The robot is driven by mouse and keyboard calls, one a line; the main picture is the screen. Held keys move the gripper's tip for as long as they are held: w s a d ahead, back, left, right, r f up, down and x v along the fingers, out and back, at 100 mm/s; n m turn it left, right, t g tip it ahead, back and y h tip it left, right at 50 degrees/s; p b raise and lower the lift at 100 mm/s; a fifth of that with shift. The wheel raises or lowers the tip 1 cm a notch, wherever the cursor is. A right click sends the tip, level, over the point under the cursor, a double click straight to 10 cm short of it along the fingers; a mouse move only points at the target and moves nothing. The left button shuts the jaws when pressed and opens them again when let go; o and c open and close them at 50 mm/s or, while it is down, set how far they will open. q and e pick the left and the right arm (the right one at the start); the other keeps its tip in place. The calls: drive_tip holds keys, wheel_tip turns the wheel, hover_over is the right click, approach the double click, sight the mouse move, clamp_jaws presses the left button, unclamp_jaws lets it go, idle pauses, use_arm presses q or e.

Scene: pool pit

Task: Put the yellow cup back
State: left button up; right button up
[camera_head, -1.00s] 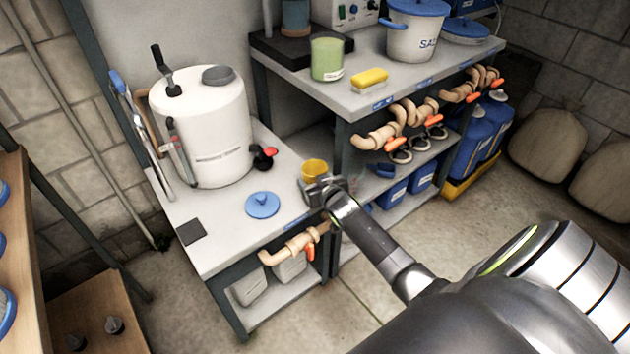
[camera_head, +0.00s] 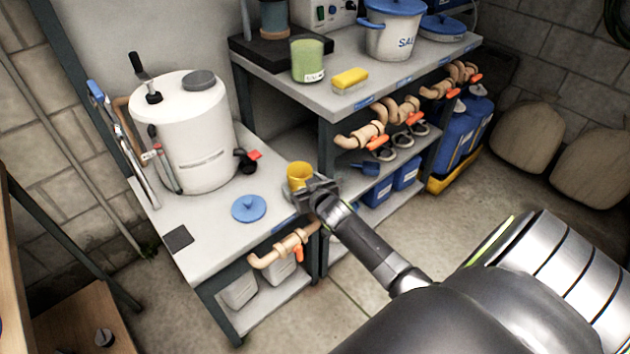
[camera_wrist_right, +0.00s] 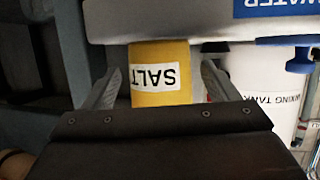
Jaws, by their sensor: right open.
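The yellow cup (camera_head: 299,172) stands upright at the right front corner of the low grey bench (camera_head: 205,262). My right gripper (camera_head: 312,190) is at the cup, on its near side, and hides its lower part in the head view. In the right wrist view the picture is upside down, and the cup (camera_wrist_right: 160,84) with its SALT label sits between the two fingers of the right gripper (camera_wrist_right: 162,72). The fingers are open, one on each side of the cup, with gaps showing. My left gripper is not in view.
A white mixing tank (camera_head: 187,132), a blue lid (camera_head: 249,208) and a dark pad (camera_head: 178,238) are on the low bench. The higher bench (camera_head: 395,82) beside it holds a green cup (camera_head: 307,61), a yellow sponge (camera_head: 350,79) and a white salt bucket (camera_head: 392,37). Pipes with orange handles (camera_head: 380,141) jut from its front.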

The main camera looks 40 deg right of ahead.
drive_tip(key=p+v, duration=0.1)
drive_tip(key=v, duration=0.8)
drive_tip(key=shift+s+r, duration=0.15)
drive_tip(key=shift+s, duration=0.15)
drive_tip(key=s+f+g, duration=0.3)
drive_tip(key=s+f, duration=0.3)
drive_tip(key=f, duration=0.6)
drive_tip(key=s+f+g, duration=0.3)
drive_tip(key=s+f, duration=0.4)
drive_tip(key=f, duration=0.4)
drive_tip(key=s+a+f+g, duration=0.1)
drive_tip(key=s+f+g, duration=0.1)
drive_tip(key=s+f, duration=0.3)
drive_tip(key=s+a+f+g, duration=0.2)
drive_tip(key=s+f, duration=0.4)
drive_tip(key=s, duration=0.7)
drive_tip(key=s+a+f+n+g+y, duration=0.1)
drive_tip(key=s+a+f+g, duration=0.1)
drive_tip(key=s+f, duration=0.3)
drive_tip(key=s, duration=0.4)
drive_tip(key=shift+s+a+f+g, duration=0.2)
drive_tip(key=shift+s+g, duration=0.1)
drive_tip(key=shift+s, duration=0.05)
